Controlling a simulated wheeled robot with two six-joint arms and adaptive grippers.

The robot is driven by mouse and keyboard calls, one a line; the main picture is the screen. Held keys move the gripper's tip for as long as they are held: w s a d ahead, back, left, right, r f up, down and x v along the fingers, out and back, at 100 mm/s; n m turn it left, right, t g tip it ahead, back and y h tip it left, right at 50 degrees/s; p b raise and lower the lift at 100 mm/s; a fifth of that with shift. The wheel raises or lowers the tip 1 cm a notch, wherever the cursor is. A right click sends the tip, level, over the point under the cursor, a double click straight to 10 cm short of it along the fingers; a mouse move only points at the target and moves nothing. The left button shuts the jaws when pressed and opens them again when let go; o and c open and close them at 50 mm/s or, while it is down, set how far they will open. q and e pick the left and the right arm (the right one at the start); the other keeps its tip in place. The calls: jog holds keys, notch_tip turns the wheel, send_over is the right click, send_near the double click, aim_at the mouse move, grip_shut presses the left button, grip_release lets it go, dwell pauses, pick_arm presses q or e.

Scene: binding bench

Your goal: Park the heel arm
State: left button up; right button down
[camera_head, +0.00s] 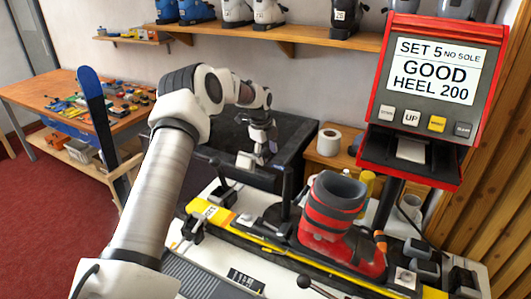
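My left gripper (266,150) hangs over the dark bin behind the bench, fingers downward. It is small and dark here, and I cannot tell whether it is open or shut. A red and black ski boot (333,215) stands upright on the yellow-edged test bench (225,222). A black upright post (286,190) stands to the left of the boot, apart from it. A lever with a dark knob (304,281) is at the front of the bench. I cannot tell for sure which part is the heel arm. My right gripper is not in view.
A red-framed display (430,70) reads "SET 5 NO SOLE, GOOD, HEEL 200". The dark bin (295,135) lies behind the bench, near a white roll (328,142). A workbench with tools (50,97) and a blue ski (97,110) are at left. Boots line the shelf (200,29).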

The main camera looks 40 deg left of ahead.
pick_arm(q)
jog(key=shift+w, duration=0.1)
notch_tip(320, 180, up, 12)
jog(key=s, duration=0.2)
jog(key=shift+s+d+f, duration=0.1)
dwell(0.6)
